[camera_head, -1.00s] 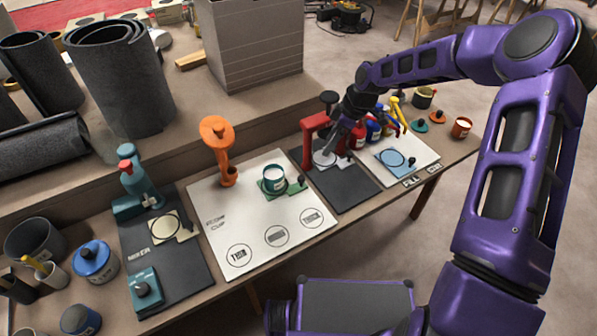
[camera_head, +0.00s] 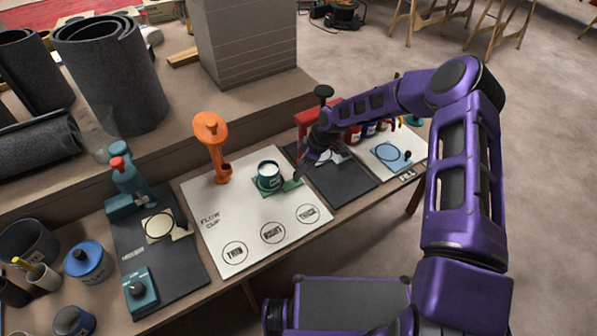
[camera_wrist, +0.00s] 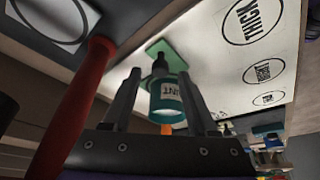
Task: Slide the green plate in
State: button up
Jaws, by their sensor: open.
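The green plate (camera_head: 291,187) lies on the white flow cup board (camera_head: 222,248), in front and to the right of the orange stand (camera_head: 215,145). A teal cup (camera_head: 269,181) with a white label and pale contents stands on the plate. In the wrist view, the green plate (camera_wrist: 178,58) carries a dark knob (camera_wrist: 160,66), with the teal cup (camera_wrist: 166,108) beyond it. My gripper (camera_wrist: 160,72) is open, its fingers pointing toward the knob, which shows between them. I cannot tell whether they touch it. In the head view, my gripper (camera_head: 302,170) is just right of the plate.
A red press (camera_head: 318,118) stands close behind my gripper on a dark mat (camera_head: 340,183); its red post (camera_wrist: 78,105) is close on the left in the wrist view. A teal press (camera_head: 130,185) is at left. A white board with a blue plate (camera_head: 386,157) is at right. The board's front is clear.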

jog(key=shift+x, duration=0.85)
jog(key=shift+c, duration=0.3)
grip_shut()
dwell(0.6)
